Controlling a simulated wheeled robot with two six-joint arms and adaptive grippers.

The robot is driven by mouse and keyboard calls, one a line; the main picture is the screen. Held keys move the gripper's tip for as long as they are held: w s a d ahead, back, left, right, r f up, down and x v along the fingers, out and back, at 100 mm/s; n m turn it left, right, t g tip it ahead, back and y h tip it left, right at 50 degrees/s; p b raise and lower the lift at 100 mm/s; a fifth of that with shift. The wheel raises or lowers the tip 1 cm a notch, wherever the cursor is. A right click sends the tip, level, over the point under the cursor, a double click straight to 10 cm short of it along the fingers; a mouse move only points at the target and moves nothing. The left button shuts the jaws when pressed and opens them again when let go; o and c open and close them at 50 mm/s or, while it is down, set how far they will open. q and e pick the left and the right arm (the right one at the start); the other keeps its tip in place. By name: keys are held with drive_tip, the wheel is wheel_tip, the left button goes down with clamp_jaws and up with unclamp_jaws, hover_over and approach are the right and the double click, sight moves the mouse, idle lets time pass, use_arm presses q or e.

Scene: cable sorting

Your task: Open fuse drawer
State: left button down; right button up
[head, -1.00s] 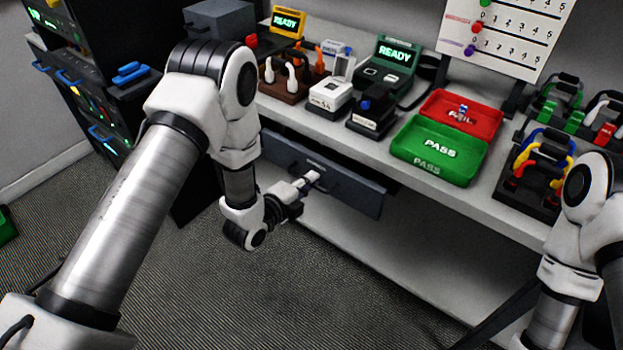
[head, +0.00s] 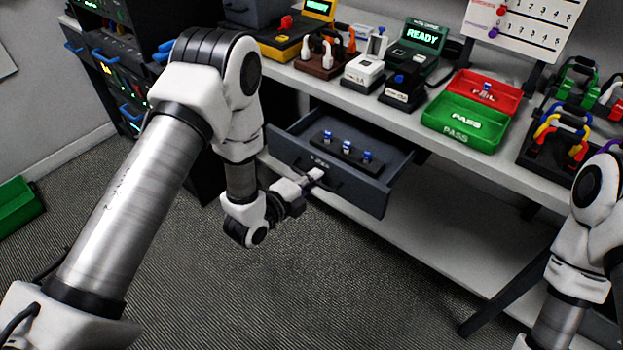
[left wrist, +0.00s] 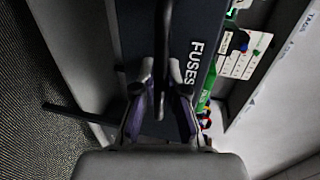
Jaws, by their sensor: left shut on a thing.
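The fuse drawer (head: 345,185) is a dark grey drawer under the bench top, pulled out so its inside shows. Several blue-topped fuses stand in a dark holder (head: 346,152) inside it. My left gripper (head: 317,174) is at the drawer's front, shut on the drawer handle (head: 333,182). In the left wrist view the drawer front (left wrist: 190,30) reads "FUSES", and the gripper (left wrist: 160,75) closes around the dark handle bar (left wrist: 163,35). My right arm shows at the right edge; its gripper is out of the picture.
The white bench (head: 480,172) carries a green PASS tray (head: 464,124), a red FAIL tray (head: 485,92), testers and cable racks (head: 556,140). A dark cabinet (head: 128,75) stands at the left. The floor (head: 330,290) before the drawer is clear.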

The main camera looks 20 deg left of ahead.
use_arm(q)
drive_tip(key=c, duration=1.2)
unclamp_jaws()
drive_tip(key=shift+d, duration=0.15)
drive_tip(key=v, duration=1.2)
